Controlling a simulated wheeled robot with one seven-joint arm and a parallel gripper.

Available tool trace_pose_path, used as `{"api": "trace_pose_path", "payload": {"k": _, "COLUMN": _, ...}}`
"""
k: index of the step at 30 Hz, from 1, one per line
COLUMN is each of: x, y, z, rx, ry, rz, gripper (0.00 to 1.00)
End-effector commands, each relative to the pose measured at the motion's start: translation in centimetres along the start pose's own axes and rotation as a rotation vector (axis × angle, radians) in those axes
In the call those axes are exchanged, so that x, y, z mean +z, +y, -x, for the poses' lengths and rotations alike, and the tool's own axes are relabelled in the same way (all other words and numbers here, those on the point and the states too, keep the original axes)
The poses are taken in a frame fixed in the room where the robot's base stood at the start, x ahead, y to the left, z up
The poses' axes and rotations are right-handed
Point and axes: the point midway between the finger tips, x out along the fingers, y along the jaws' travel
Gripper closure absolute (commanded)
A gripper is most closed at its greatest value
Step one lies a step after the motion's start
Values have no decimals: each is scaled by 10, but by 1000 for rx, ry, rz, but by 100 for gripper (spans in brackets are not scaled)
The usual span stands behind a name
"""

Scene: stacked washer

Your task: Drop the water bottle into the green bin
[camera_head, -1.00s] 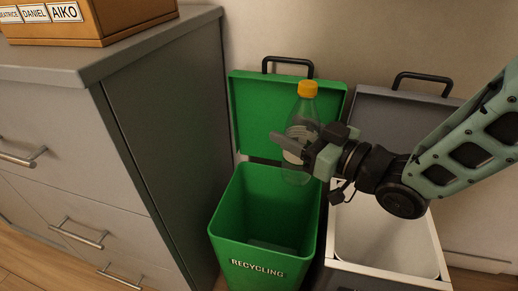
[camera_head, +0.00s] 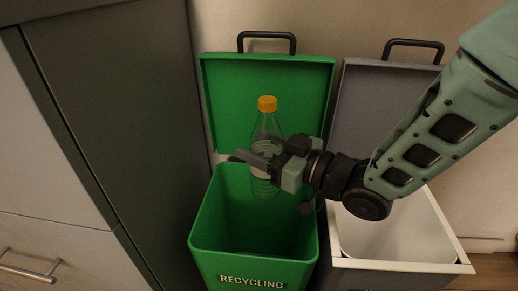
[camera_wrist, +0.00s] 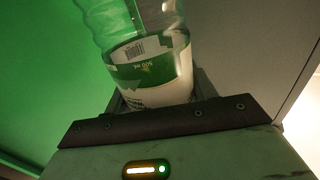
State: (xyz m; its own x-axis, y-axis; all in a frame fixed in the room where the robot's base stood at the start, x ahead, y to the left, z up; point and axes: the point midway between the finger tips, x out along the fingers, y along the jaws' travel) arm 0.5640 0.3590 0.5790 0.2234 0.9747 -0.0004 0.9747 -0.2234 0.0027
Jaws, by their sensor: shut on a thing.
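A clear water bottle (camera_head: 267,128) with an orange cap stands upright in the grip of my gripper (camera_head: 262,163). The gripper is shut around the bottle's middle, at its label. In the wrist view the bottle (camera_wrist: 150,60) shows its white and green label close up, just beyond the gripper. The green bin (camera_head: 215,230), marked RECYCLING, has its lid (camera_head: 225,95) raised against the wall. The bottle is over the rear part of the bin's opening, in front of the lid. Its lower end shows at about the height of the rear rim; whether it is below the rim is unclear.
A grey bin (camera_head: 445,262) with a white rim stands right of the green bin, its lid (camera_head: 350,100) also raised. A dark grey cabinet (camera_head: 120,120) with drawers is close on the left. The inside of the green bin looks empty.

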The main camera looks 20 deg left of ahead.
Motion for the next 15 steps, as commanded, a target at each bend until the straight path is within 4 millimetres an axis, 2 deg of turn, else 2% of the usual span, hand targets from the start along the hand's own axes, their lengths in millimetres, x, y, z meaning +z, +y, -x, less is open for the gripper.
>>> {"api": "trace_pose_path", "payload": {"k": 10, "x": 41, "y": 0, "z": 0, "rx": 0, "ry": -1, "rz": 0, "gripper": 65}}
{"api": "trace_pose_path", "payload": {"k": 15, "x": 54, "y": 0, "z": 0, "rx": 0, "ry": 0, "rz": 0, "gripper": 65}}
